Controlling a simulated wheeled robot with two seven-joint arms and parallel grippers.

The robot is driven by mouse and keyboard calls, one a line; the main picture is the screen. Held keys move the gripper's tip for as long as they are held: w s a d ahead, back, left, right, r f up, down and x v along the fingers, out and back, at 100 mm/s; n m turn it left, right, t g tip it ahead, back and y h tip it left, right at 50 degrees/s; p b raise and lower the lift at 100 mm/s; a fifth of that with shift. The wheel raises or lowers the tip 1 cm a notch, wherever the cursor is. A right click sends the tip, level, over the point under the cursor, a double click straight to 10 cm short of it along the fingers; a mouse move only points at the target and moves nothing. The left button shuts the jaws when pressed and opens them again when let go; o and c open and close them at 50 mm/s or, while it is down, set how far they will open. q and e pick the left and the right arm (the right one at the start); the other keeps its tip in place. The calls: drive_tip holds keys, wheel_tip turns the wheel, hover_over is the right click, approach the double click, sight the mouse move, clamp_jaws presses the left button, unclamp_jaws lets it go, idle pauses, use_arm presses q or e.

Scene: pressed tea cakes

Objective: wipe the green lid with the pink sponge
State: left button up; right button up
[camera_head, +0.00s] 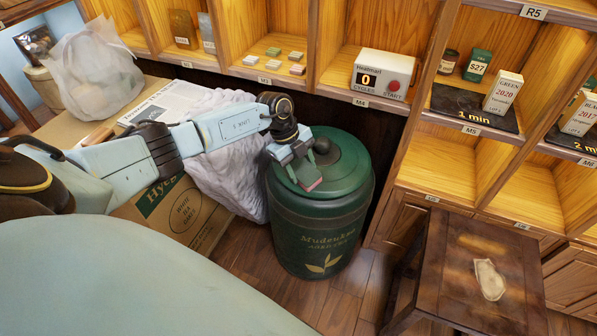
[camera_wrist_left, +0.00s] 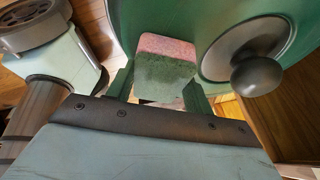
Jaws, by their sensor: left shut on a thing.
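The green lid (camera_head: 345,160) tops a dark green canister (camera_head: 318,238) that stands on the floor; a dark round knob sits at its middle. In the left wrist view the lid (camera_wrist_left: 215,22) fills the top, with the knob (camera_wrist_left: 256,76) at right. My left gripper (camera_head: 306,178) is shut on the sponge (camera_head: 314,185), over the front left part of the lid. In the left wrist view the sponge (camera_wrist_left: 166,62) is pink at its far edge and dark green on its face, between the two fingers. I cannot tell whether it touches the lid. My right gripper is out of view.
A cardboard box (camera_head: 185,215) and a crumpled whitish cloth (camera_head: 225,165) stand left of the canister. Wooden shelves with a timer box (camera_head: 381,75) rise behind. A dark wooden stool (camera_head: 470,265) stands at the right; bare floor shows between it and the canister.

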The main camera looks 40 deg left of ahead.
sight(305, 159)
use_arm(q)
drive_tip(key=shift+w+a+r+b, duration=0.15)
drive_tip(key=shift+w+b, duration=0.2)
drive_tip(key=shift+w, duration=0.2)
drive_tip(key=shift+w+a+r+b, duration=0.1)
drive_tip(key=shift+w+b, duration=0.3)
drive_tip(key=shift+w, duration=0.2)
drive_tip(key=shift+w+a+r+b, duration=0.15)
drive_tip(key=shift+w+b, duration=0.2)
drive_tip(key=shift+w, duration=0.2)
drive_tip(key=shift+r, duration=0.1)
drive_tip(key=r+p, duration=0.3)
drive_tip(key=p, duration=0.1)
drive_tip(key=s+r+p, duration=0.1)
drive_tip(key=r+p, duration=0.1)
drive_tip(key=p, duration=0.2)
drive_tip(key=shift+s+d+r, duration=0.15)
drive_tip(key=shift+r, duration=0.25)
drive_tip(key=shift+p, duration=0.3)
drive_tip(key=r+p, duration=0.3)
drive_tip(key=p, duration=0.1)
drive_tip(key=shift+s, duration=0.25)
